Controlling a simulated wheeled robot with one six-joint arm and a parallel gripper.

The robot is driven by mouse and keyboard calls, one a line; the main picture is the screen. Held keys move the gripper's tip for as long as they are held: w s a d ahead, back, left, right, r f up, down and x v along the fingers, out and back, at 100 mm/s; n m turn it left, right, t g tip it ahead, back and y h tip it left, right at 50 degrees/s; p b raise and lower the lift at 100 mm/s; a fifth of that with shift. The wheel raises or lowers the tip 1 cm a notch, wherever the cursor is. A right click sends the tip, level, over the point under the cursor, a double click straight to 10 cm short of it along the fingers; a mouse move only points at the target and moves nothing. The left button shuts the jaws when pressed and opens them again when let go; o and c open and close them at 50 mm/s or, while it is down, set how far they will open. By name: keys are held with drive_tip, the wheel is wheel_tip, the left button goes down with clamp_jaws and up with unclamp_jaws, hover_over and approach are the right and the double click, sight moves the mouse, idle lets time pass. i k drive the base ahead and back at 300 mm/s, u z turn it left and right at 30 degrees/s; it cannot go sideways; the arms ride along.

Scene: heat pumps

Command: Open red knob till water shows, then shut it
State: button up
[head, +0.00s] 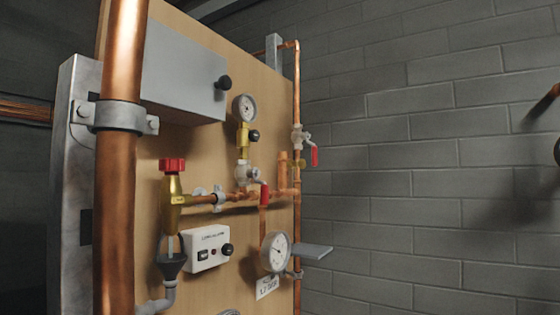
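The red knob (172,165) sits on top of a brass valve body (174,200) on the left part of the wooden board. Below the valve, a short outlet points down into a dark funnel (171,262), which joins a grey drain pipe (160,300). A pale strip shows between outlet and funnel; I cannot tell whether it is water or a tube. My gripper is not in view.
A thick copper pipe (117,200) stands in front, left of the knob. A grey box (185,75), gauges (245,108) (276,252), red-handled valves (314,156) (264,194) and a white alarm box (207,250) are on the board (270,90). Space at right is clear before the block wall (430,180).

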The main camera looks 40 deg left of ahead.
sight(170, 166)
drive_tip(key=z, duration=0.5)
drive_tip(key=i, duration=1)
drive_tip(key=u, duration=2.05)
